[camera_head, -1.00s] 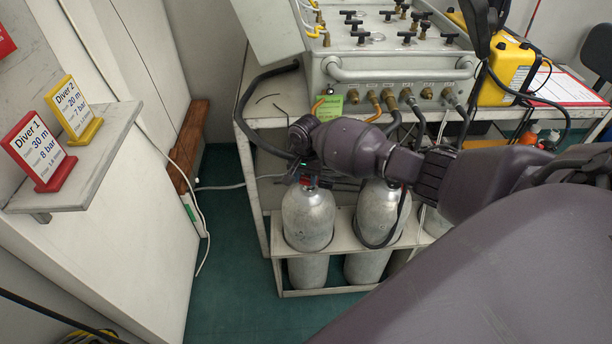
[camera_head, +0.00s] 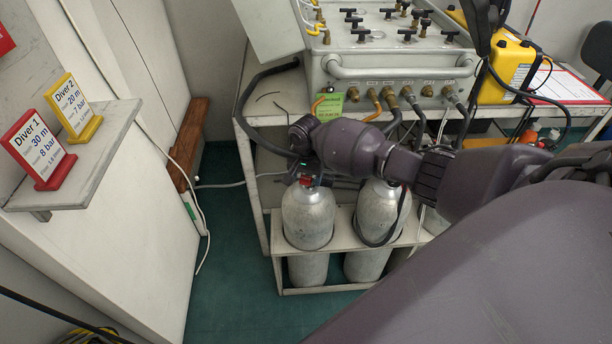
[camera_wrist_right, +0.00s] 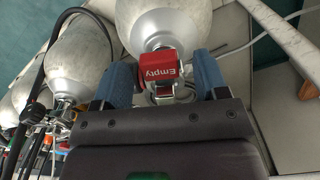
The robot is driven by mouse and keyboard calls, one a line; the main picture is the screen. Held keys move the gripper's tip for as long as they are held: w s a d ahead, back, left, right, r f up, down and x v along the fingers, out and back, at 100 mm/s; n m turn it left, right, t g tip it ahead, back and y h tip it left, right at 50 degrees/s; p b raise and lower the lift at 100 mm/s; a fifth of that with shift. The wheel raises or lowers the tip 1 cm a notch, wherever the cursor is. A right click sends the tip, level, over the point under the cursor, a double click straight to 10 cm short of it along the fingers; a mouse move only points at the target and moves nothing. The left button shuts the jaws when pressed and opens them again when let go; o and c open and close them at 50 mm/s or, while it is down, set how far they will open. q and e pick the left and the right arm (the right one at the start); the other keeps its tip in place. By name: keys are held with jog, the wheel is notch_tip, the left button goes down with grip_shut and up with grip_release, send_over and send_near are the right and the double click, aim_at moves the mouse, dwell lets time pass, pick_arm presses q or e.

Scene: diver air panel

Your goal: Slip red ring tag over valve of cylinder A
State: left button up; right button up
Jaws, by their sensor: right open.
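The red tag (camera_wrist_right: 158,67), marked "Empty", sits at the valve on top of a grey cylinder (camera_wrist_right: 165,18) in the right wrist view. In the head view the tag (camera_head: 306,181) shows on top of the leftmost cylinder (camera_head: 308,218). No letter is readable on that cylinder. The tag's ring is not clear, so I cannot tell how far it goes around the valve. My right gripper (camera_wrist_right: 163,82) is open, its blue fingers on either side of the tag with gaps between. In the head view my right arm largely hides this gripper. My left gripper is out of view.
The cylinders stand in a white rack (camera_head: 345,240) under the bench with the valve panel (camera_head: 400,65). A second cylinder (camera_head: 372,215) stands close by on the right, with a black hose in front. Green floor (camera_head: 230,255) is clear to the left.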

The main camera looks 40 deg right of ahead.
pick_arm(q)
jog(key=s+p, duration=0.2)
jog(key=p, duration=0.1)
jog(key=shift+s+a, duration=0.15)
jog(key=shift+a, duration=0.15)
pick_arm(e)
notch_tip(320, 180, up, 11)
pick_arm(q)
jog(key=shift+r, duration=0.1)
pick_arm(e)
jog(key=shift+f, duration=0.1)
